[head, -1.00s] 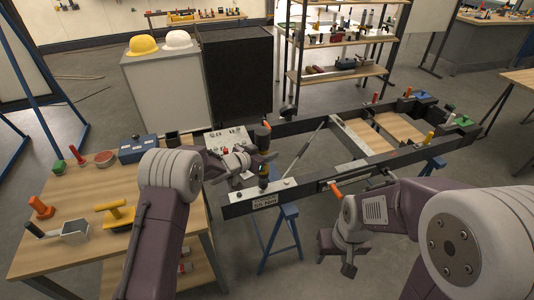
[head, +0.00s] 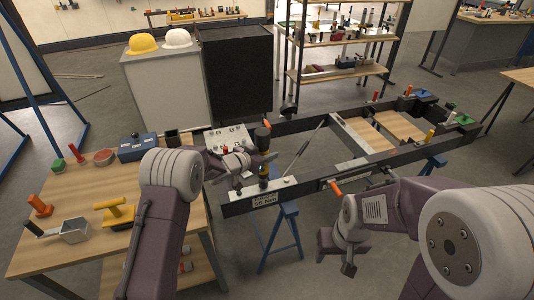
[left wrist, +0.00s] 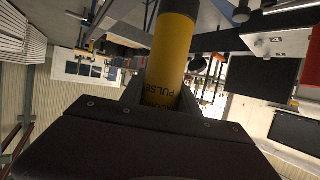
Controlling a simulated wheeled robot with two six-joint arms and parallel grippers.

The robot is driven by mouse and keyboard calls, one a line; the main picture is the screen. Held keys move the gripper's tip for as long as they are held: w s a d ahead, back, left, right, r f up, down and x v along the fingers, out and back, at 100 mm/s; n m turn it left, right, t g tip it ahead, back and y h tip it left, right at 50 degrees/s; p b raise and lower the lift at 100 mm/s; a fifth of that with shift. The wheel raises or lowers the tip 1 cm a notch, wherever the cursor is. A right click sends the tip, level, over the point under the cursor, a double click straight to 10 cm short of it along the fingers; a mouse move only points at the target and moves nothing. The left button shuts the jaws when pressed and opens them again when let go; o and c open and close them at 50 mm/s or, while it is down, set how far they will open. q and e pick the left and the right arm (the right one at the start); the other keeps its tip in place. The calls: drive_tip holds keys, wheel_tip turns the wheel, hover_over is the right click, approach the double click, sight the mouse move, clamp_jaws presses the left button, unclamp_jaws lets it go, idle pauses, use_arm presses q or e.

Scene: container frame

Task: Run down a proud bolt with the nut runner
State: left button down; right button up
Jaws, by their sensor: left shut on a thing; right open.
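My left gripper (head: 262,161) is shut on the nut runner (head: 263,139), an upright tool with an orange-and-dark top and a yellow-and-black lower part. The left wrist view shows its yellow body (left wrist: 168,60), lettered "PULSE", between the jaws. The tool's lower end is at the silver plate (head: 246,196) on the near left corner of the dark frame (head: 312,178); I cannot tell whether it touches. My right gripper (head: 337,262) is open and empty, in front of the frame.
A blue trestle (head: 284,232) carries the frame's near end. A light panel (head: 229,138) with a red part stands behind my left gripper.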

use_arm(q)
drive_tip(key=shift+s+f+b, duration=0.1)
drive_tip(key=shift+f+b, duration=0.25)
drive_tip(key=shift+f, duration=0.15)
idle(0.4)
idle(0.4)
drive_tip(key=shift+s+f+p, duration=0.1)
drive_tip(key=shift+f+p, duration=0.2)
drive_tip(key=shift+p, duration=0.15)
idle(0.7)
drive_tip(key=shift+r, duration=0.1)
